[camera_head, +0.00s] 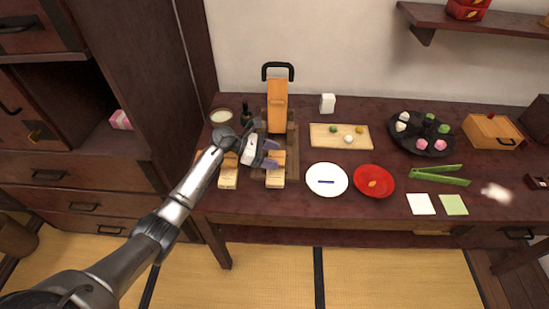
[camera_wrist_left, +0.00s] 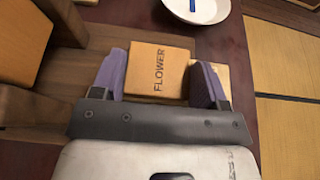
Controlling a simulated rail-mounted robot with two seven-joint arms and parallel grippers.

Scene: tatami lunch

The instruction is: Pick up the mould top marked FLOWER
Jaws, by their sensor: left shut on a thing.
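The mould top marked FLOWER (camera_wrist_left: 160,72) is an orange wooden block with dark lettering. It fills the space between the purple fingers of my left gripper (camera_wrist_left: 158,82) in the left wrist view. In the head view my left gripper (camera_head: 270,155) is shut on this block (camera_head: 279,158), which is partly hidden by the fingers. A pale wooden mould base (camera_head: 275,179) lies just in front of and below it. I cannot tell whether the block is clear of the base. My right gripper is in neither view.
A second pale mould (camera_head: 228,179) lies to the left. A tall orange press with a black handle (camera_head: 278,95) stands behind. A white plate (camera_head: 326,189) and a red plate (camera_head: 374,188) are to the right, with a wooden board (camera_head: 359,143) behind them. A dark cabinet stands left.

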